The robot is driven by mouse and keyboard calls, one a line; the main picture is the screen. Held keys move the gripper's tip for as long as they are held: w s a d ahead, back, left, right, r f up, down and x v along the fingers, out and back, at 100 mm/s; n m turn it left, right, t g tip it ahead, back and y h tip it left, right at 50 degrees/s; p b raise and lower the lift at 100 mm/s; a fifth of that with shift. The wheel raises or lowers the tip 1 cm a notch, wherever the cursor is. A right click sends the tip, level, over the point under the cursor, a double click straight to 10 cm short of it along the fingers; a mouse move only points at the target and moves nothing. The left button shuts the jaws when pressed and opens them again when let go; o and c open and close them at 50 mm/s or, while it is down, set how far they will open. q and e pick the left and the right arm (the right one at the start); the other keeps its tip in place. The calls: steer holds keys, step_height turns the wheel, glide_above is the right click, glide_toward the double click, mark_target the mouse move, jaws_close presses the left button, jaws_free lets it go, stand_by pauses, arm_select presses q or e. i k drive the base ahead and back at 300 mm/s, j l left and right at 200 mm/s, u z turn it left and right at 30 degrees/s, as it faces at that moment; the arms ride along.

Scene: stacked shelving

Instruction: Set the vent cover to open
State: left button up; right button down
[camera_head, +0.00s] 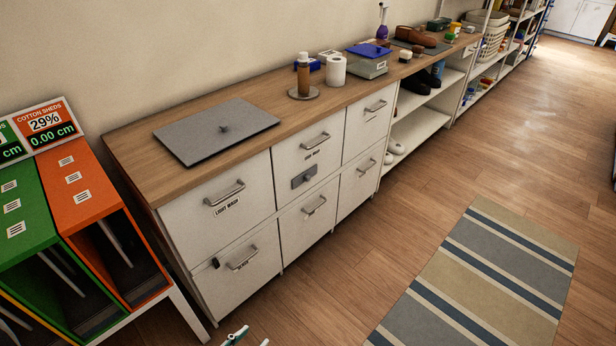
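A small grey plate with a knob (305,177) is on the front of the upper middle drawer; it may be the vent cover, and its setting is too small to tell. A larger flat grey panel (195,135) with a small knob lies on the wooden counter. My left gripper (250,339) shows only by its tips at the bottom edge, low in front of the cabinet and apart from both. The tips look spread, with nothing between them. My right gripper is out of view.
The white drawer cabinet (212,272) has bar handles that stick out. Green bins (22,226) and orange bins (88,197) stand at its left. A striped rug (490,270) lies on the right. The wooden floor (330,285) before the drawers is clear.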

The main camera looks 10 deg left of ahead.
mark_target(306, 176)
steer(key=i+l+u, duration=0.1)
steer(key=l, duration=0.2)
steer(key=i+l+u, duration=0.25)
steer(key=l, duration=0.4)
steer(key=i+l+u, duration=0.25)
steer(key=l, duration=0.45)
steer(key=i+l+u, duration=0.15)
steer(key=l, duration=0.25)
steer(key=i, duration=0.05)
